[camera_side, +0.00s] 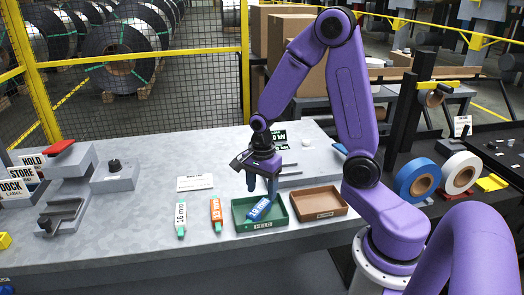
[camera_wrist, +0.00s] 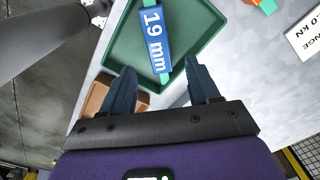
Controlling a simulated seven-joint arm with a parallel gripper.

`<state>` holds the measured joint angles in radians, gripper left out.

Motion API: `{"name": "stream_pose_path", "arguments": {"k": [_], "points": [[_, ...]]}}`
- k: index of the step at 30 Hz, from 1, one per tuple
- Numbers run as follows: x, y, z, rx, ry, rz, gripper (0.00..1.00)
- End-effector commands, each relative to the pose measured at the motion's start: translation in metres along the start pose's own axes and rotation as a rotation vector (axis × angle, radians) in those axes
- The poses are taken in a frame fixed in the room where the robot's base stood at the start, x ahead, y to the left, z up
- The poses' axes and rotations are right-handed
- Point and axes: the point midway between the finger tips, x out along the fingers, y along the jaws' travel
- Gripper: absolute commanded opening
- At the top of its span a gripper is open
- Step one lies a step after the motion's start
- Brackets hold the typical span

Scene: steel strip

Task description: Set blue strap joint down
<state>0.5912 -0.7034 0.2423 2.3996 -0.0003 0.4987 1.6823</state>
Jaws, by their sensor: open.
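The blue strap joint (camera_side: 261,209), a blue block marked 19 mm on a green strip, lies inside the green tray labelled HELD (camera_side: 240,225). In the wrist view the blue strap joint (camera_wrist: 155,38) is beyond the fingertips, tilted slightly, with the tray's floor (camera_wrist: 125,50) around it. My gripper (camera_side: 262,190) is above the tray; it is open, and its fingers (camera_wrist: 160,80) are apart with nothing between them. An orange joint (camera_side: 216,214) and a white joint marked 16 mm (camera_side: 181,220) lie on the bench left of the tray.
A brown tray (camera_side: 337,214) stands right of the green one and looks empty. A white card (camera_side: 195,183) lies behind the loose joints. A grey fixture (camera_side: 65,190) stands at the left. Blue and white strap rolls (camera_side: 404,181) are at the right.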

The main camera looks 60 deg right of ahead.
Motion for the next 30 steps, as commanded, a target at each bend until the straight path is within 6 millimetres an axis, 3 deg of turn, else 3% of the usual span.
{"name": "stream_pose_path", "arguments": {"k": [18,24,30], "points": [[-0.105,-0.001,0.0,0.001,0.0,-0.006,0.61],[-0.123,0.0,0.0,0.001,0.0,0.0,0.61],[-0.126,0.001,0.0,0.0,0.0,0.001,0.61]]}}
